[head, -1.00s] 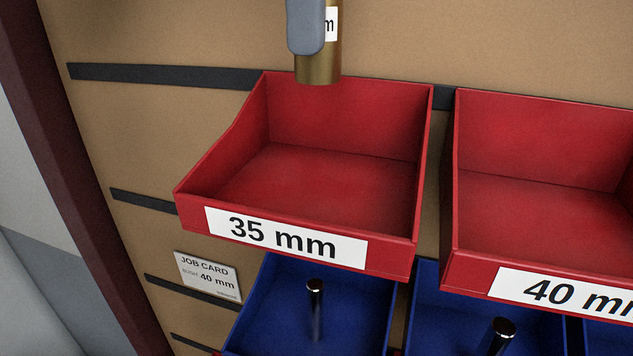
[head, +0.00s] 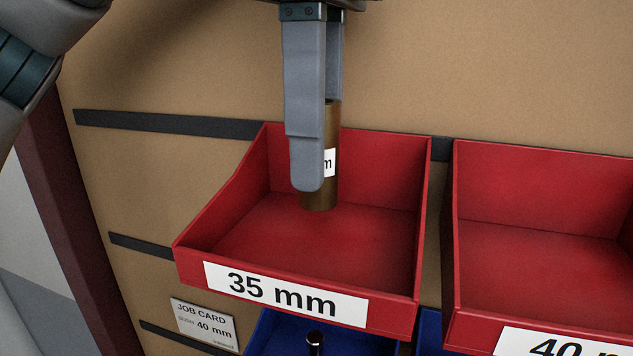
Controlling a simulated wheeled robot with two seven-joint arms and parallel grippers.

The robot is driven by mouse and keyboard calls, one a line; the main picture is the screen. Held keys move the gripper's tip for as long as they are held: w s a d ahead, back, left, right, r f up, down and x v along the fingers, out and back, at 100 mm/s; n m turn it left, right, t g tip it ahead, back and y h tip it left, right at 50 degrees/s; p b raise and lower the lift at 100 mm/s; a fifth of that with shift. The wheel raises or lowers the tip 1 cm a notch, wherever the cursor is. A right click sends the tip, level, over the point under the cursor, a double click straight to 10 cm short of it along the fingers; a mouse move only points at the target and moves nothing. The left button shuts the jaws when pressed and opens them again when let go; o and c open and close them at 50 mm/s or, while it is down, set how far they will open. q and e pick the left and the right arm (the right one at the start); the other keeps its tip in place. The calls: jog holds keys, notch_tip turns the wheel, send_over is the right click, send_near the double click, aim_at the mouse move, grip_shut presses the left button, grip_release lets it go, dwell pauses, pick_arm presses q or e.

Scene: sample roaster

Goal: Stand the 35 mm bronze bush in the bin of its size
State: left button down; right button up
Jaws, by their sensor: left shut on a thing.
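The bronze bush (head: 331,191) is a brown-gold upright cylinder with a white label, of which only an "m" shows. My left gripper (head: 318,170) points down and is shut on it; a grey finger covers much of its left side. The bush is inside the outline of the red bin marked 35 mm (head: 193,264), towards the back. I cannot tell whether its lower end touches the bin floor. The bin is otherwise empty. My right gripper is not in view.
A red bin marked 40 mm (head: 457,322) hangs to the right, across a narrow gap. Blue bins (head: 270,335) sit below, one with a dark upright pin (head: 315,340). A job card (head: 204,325) reading 40 mm is on the tan panel at lower left.

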pick_arm(q)
jog(key=shift+f+p, duration=0.6)
jog(key=shift+f, duration=1.4)
jog(key=shift+f, duration=0.1)
jog(key=c, duration=1.4)
grip_release()
jog(key=shift+f, duration=0.1)
jog(key=shift+r, duration=0.2)
